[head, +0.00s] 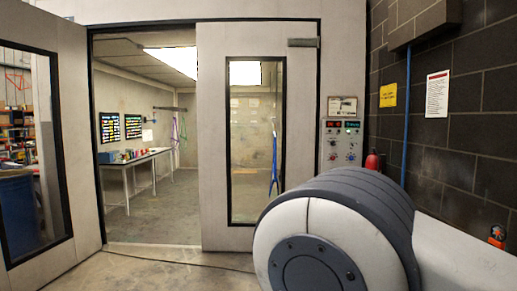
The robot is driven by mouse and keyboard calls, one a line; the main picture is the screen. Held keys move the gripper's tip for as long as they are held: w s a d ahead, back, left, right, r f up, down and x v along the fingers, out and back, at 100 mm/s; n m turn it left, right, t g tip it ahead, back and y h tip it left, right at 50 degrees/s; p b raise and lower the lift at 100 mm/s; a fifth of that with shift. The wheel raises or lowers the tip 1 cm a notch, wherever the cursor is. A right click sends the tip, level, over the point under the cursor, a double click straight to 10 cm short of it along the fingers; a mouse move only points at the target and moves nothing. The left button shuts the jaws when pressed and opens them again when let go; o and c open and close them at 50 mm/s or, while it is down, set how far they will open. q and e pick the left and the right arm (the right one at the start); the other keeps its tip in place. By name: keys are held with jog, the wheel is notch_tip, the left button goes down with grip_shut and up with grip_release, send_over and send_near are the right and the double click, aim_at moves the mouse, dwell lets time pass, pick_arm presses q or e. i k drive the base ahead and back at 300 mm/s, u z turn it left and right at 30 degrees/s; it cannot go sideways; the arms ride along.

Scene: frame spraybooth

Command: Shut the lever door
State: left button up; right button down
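The spray booth has two pale grey door leaves, each with a tall black-framed window. The left leaf (84,150) stands swung open towards me at the left edge of the head view. The right leaf (212,150) appears to stand in line with the booth front, with a closer (303,42) at its top right corner. I see no lever on either leaf; my arm covers the right leaf's lower right part. The doorway between the leaves is open. A large white and dark grey link of my arm fills the lower right. Neither gripper is in view.
Inside the booth, a long table (137,157) with small items stands by the left wall. A dark cable (180,262) crosses the concrete floor before the doorway.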

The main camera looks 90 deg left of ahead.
aim_at(25, 27)
jog(key=u, duration=5.2)
jog(key=i, duration=8.95)
jog(key=z, duration=0.05)
